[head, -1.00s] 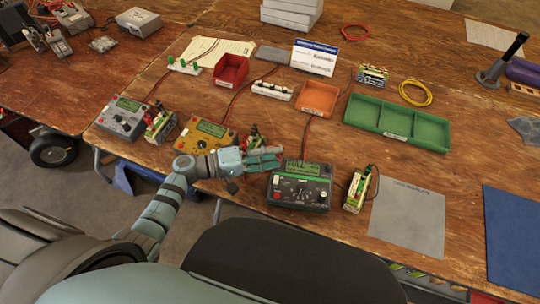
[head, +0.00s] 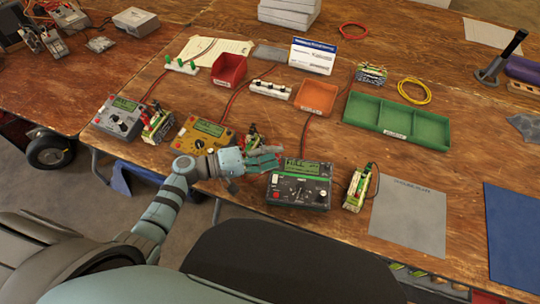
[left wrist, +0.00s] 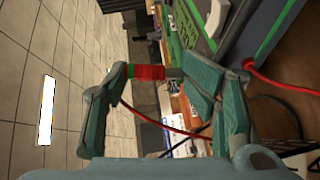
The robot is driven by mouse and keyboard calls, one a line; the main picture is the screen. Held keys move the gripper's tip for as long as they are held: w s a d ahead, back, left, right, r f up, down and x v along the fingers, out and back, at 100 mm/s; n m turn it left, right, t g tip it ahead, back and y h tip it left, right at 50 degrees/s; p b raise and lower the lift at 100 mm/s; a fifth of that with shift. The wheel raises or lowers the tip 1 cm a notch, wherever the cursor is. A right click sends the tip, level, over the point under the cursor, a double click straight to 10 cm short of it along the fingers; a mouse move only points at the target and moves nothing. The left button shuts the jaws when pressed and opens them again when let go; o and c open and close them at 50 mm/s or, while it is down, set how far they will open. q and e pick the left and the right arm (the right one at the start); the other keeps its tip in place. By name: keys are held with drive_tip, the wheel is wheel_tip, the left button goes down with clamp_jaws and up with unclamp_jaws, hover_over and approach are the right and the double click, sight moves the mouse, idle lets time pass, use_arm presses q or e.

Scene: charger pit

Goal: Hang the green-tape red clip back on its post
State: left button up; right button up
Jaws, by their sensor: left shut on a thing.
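My left gripper (head: 264,160) is shut just above the left end of the dark charger (head: 299,187) with a green display. In the left wrist view the red clip with a green band (left wrist: 147,72) lies between the fingers of the left gripper (left wrist: 160,76), and a red lead hangs beside it. In the head view the clip is hidden by the fingers. A white post strip with green posts (head: 181,66) stands at the back left. Another white post strip (head: 270,89) stands between the red bin and the orange bin. My right gripper is not in view.
A yellow charger (head: 200,137) and a grey charger (head: 119,116) stand left of my gripper. A battery pack (head: 357,188) stands right of the dark charger. A red bin (head: 230,69), orange bin (head: 316,97) and green tray (head: 397,120) lie behind. Red leads cross the table.

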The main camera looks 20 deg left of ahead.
use_arm(q)
drive_tip(key=shift+f, duration=0.35)
drive_tip(key=shift+s+f+b, duration=0.15)
drive_tip(key=shift+b, duration=0.3)
drive_tip(key=o, duration=1)
drive_tip(key=shift+d, duration=0.15)
drive_tip(key=shift+w+d+f, duration=0.1)
drive_tip(key=shift+w+f, duration=0.05)
drive_tip(key=shift+w, duration=0.1)
drive_tip(key=shift+w+r, duration=0.1)
drive_tip(key=shift+r, duration=0.15)
drive_tip(key=o, duration=0.3)
drive_tip(key=shift+o, duration=0.2)
